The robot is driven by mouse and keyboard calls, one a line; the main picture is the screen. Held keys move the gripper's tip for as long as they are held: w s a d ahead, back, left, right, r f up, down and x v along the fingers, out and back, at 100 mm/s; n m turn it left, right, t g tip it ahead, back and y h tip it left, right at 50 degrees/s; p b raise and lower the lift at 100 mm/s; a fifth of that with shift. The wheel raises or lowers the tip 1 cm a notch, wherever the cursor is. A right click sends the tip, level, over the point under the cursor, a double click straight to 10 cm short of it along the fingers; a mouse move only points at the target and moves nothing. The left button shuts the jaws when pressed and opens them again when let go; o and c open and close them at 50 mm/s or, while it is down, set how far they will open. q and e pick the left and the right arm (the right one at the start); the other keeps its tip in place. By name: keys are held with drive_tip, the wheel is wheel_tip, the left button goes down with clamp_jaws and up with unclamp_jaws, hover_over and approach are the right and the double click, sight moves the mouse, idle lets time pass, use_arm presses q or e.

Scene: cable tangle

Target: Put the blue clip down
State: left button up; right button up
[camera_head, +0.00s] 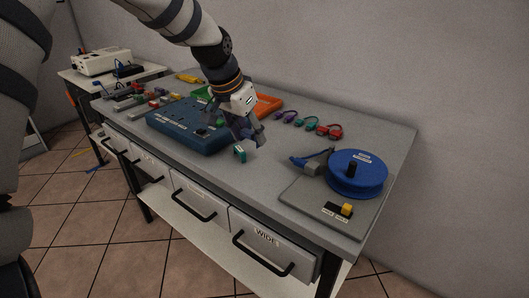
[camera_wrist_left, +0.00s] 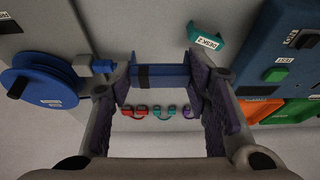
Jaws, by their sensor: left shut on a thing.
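My left gripper (camera_head: 248,138) is above the grey workbench (camera_head: 300,170), in front of the blue panel. In the left wrist view the left gripper (camera_wrist_left: 161,88) is shut on the blue clip (camera_wrist_left: 174,75), a blue bar with a dark band that spans between the two fingers. In the head view the clip is mostly hidden by the fingers. A teal clip (camera_head: 240,153) stands on the bench just below the gripper; in the left wrist view the teal clip (camera_wrist_left: 208,42) bears the label DESK 2. My right gripper is not in view.
A blue cable reel (camera_head: 357,172) sits on a grey plate to the right. The blue panel (camera_head: 180,135) lies to the left, with green and orange trays (camera_head: 268,103) behind. Several coloured clips (camera_head: 308,124) line the back. Bare bench lies between gripper and reel.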

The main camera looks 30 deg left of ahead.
use_arm(q)
hover_over(271, 170)
drive_tip(key=s, duration=0.2)
drive_tip(key=f, duration=0.5)
drive_tip(key=shift+w+a+f+b, duration=0.15)
drive_tip(key=shift+a+f+b, duration=0.1)
drive_tip(key=shift+a+b, duration=0.05)
wheel_tip(271, 170, down, 3)
drive_tip(key=shift+w+d+f, duration=0.15)
drive_tip(key=shift+f, duration=0.05)
drive_tip(key=shift+r, duration=0.1)
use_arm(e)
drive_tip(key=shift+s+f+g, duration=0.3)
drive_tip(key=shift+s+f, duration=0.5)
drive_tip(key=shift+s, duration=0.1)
use_arm(q)
drive_tip(key=o, duration=1.2)
